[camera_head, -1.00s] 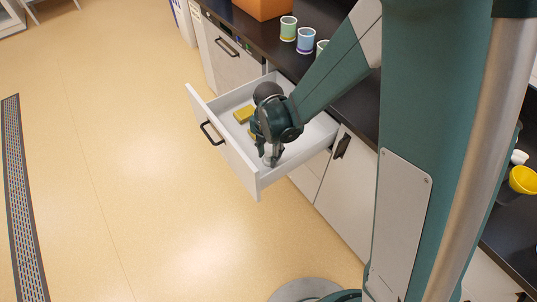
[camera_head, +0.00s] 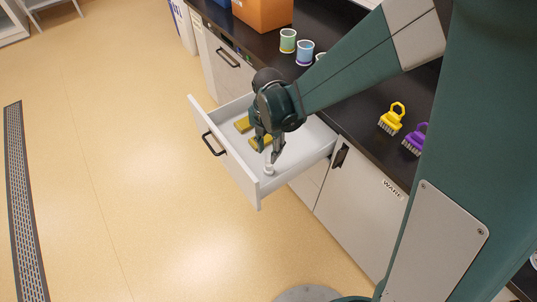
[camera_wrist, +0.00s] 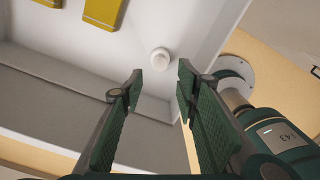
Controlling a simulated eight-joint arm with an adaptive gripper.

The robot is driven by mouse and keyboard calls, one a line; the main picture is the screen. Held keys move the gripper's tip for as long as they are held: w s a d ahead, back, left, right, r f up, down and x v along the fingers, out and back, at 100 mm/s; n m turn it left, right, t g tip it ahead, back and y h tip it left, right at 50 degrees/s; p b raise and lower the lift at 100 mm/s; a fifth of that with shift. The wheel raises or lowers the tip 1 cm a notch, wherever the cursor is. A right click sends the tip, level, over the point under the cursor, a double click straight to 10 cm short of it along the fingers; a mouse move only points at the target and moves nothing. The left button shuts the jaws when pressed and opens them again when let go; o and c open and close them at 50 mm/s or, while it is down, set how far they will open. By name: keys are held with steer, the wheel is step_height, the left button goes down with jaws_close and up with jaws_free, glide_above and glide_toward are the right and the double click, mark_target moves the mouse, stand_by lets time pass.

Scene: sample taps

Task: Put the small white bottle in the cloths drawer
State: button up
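The small white bottle (camera_head: 269,169) stands inside the open drawer (camera_head: 236,166), near its front right corner. In the wrist view the bottle (camera_wrist: 160,58) is seen from above as a round white top, apart from both fingers. My gripper (camera_head: 268,156) is over the drawer, just above the bottle. In the wrist view my gripper (camera_wrist: 160,73) is open, with nothing between its fingers. Two folded yellow cloths or sponges (camera_head: 242,124) lie in the drawer; one yellow piece also shows in the wrist view (camera_wrist: 105,10).
The dark counter (camera_head: 345,105) behind the drawer holds several cups (camera_head: 304,52), an orange box (camera_head: 262,12), a yellow brush (camera_head: 392,119) and a purple brush (camera_head: 415,140). A closed cabinet (camera_head: 358,205) is right of the drawer. The floor in front is clear.

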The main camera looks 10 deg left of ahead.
steer(key=shift+r, duration=1.4)
steer(key=shift+d+r, duration=0.1)
steer(key=s+d+r+m+t, duration=0.2)
steer(key=d+r+m+t, duration=0.1)
steer(key=d+r+m, duration=1.1)
steer(key=s+d+r+m+t, duration=0.2)
steer(key=s+d+m, duration=0.3)
steer(key=d+m, duration=0.3)
steer(key=s+d+r+m+t, duration=0.2)
steer(key=s+d+r+m, duration=0.3)
steer(key=d+m, duration=0.4)
steer(key=shift+s+d+r+m, duration=0.2)
steer(key=shift+s+d+m, duration=0.1)
steer(key=shift+s, duration=0.5)
